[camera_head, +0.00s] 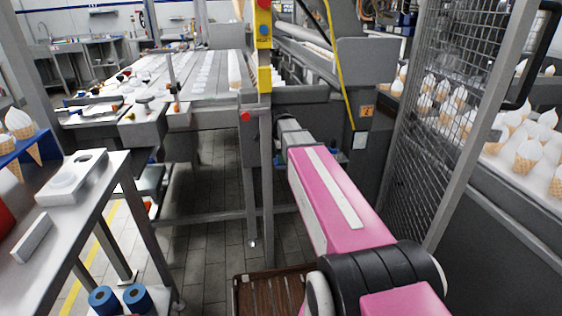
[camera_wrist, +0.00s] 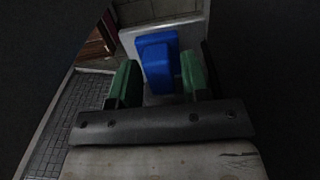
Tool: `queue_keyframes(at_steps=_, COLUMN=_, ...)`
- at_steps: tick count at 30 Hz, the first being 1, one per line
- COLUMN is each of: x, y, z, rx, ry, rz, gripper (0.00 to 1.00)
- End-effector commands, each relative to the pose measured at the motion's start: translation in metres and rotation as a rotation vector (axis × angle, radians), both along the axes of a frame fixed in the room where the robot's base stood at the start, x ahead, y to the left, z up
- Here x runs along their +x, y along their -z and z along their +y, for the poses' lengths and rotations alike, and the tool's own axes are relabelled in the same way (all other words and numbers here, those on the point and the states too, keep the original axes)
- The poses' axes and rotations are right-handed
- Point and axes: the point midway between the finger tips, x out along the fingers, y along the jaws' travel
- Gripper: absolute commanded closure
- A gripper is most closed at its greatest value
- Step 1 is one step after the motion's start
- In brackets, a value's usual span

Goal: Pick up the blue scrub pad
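The blue scrub pad (camera_wrist: 158,62) shows in the wrist view as a bright blue block in front of my gripper. My gripper (camera_wrist: 161,75) has two green fingers, one on each side of the pad. The fingers stand apart with the lower part of the pad between them. I cannot tell whether they touch it. A pale grey surface lies behind and around the pad.
A wire mesh guard (camera_head: 440,110) and a conveyor with ice cream cones are at right. A brown slatted crate (camera_head: 268,293) is below my arm. Tiled floor (camera_head: 205,235) is clear at centre left.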

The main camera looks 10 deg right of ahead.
Motion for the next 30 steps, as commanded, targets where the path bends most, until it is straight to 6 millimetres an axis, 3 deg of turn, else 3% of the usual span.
queue_keyframes(at_steps=1, x=0.0, y=0.0, z=0.0, rx=0.0, ry=0.0, rz=0.0, gripper=0.74)
queue_keyframes(at_steps=3, x=0.0, y=0.0, z=0.0, rx=0.0, ry=0.0, rz=0.0, gripper=0.97)
queue_keyframes(at_steps=4, x=0.0, y=0.0, z=0.0, rx=0.0, ry=0.0, rz=0.0, gripper=0.98)
queue_keyframes(at_steps=19, x=0.0, y=-0.009, z=0.0, rx=0.0, ry=0.0, rz=-0.001, gripper=0.98)
queue_keyframes(at_steps=30, x=0.0, y=-0.059, z=0.0, rx=0.0, ry=0.0, rz=-0.003, gripper=0.98)
